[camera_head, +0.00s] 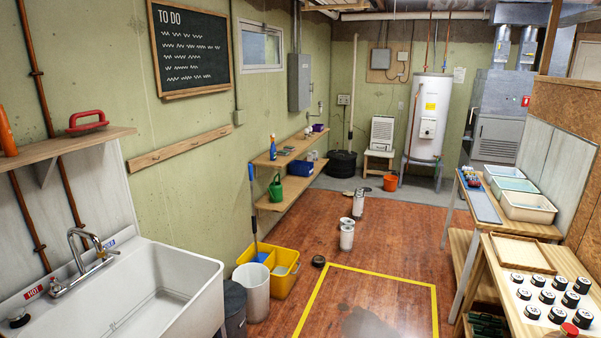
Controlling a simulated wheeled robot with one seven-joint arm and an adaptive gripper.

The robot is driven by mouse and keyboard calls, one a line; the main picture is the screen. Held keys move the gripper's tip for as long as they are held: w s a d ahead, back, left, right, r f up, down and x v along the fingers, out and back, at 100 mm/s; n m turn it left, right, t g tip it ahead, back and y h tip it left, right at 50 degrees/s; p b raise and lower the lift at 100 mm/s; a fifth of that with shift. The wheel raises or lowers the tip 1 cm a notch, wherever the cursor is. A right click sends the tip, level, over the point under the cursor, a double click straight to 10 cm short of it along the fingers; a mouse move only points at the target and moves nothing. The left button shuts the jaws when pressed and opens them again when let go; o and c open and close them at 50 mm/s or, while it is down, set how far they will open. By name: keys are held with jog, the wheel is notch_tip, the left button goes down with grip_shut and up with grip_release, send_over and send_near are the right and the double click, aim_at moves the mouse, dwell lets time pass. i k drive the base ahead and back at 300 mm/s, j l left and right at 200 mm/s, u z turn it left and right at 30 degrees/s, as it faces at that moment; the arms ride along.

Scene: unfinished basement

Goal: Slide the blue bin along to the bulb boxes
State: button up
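The blue bin (301,168) is small. It sits on the lower wooden wall shelf (284,190) along the left wall, towards its far end. A green watering can (276,188) stands on the same shelf, nearer to me and apart from the bin. Small pale boxes (312,156) show just beyond the bin, partly hidden; they may be the bulb boxes, but they are too small to tell. My gripper is not in view.
An upper shelf (290,148) with a blue spray bottle (273,147) hangs above. A yellow mop bucket (281,267) with an upright blue-handled mop and a white bin (254,291) stand before the shelves. Cans (347,236) stand on the otherwise largely clear wooden floor.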

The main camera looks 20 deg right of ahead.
aim_at(303, 168)
jog(key=i+l+z, duration=0.2)
jog(key=i+z, duration=0.2)
jog(key=i, duration=0.25)
jog(key=i+z, duration=0.35)
jog(key=i, duration=0.3)
jog(key=i+j+z, duration=0.15)
jog(key=i+z, duration=0.25)
jog(key=i, duration=0.2)
jog(key=i+z, duration=0.1)
jog(key=i, duration=1.25)
jog(key=i+z, duration=0.1)
jog(key=i, duration=1.25)
jog(key=i+j, duration=0.15)
jog(key=i, duration=1.15)
jog(key=i+l+u, duration=0.1)
jog(key=i+u, duration=0.25)
jog(key=i+l+u, duration=0.25)
jog(key=i+u, duration=0.15)
jog(key=i+l+u, duration=0.85)
jog(key=l+u, duration=0.2)
jog(key=l, duration=0.15)
jog(key=i+l+u, duration=0.2)
jog(key=l+u, duration=0.55)
jog(key=l, duration=0.35)
jog(key=i, duration=0.05)
